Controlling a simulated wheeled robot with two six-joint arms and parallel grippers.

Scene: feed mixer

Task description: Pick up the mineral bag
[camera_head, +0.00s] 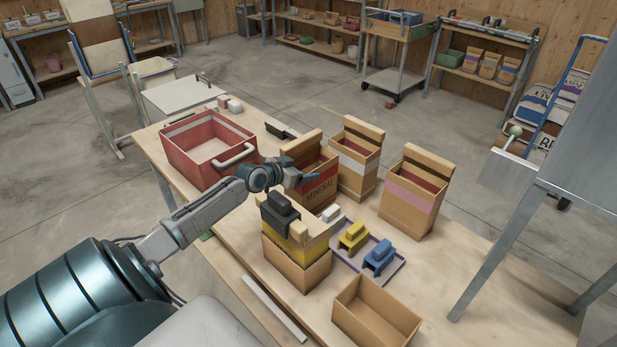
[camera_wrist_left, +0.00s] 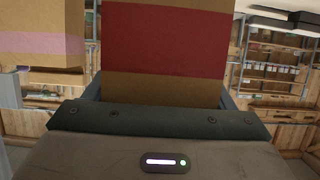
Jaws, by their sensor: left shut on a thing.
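The mineral bag (camera_head: 321,190) is a brown paper bag with a dark red band and the word MINERAL, on the wooden table in the head view. My left gripper (camera_head: 304,179) reaches it from the left and is shut on it. The jaws and my arm cover part of its front. In the left wrist view the bag (camera_wrist_left: 165,45) fills the middle between the fingers, its red band close to the camera. Whether its base touches the table is hidden. My right gripper is not in view.
A bag with a white band (camera_head: 354,165) and a pink-banded bag (camera_head: 409,198) stand to the right. A red bin (camera_head: 190,150) is at left. A yellow and black item (camera_head: 285,222) sits in a box in front. A tray (camera_head: 390,272) holds small blocks.

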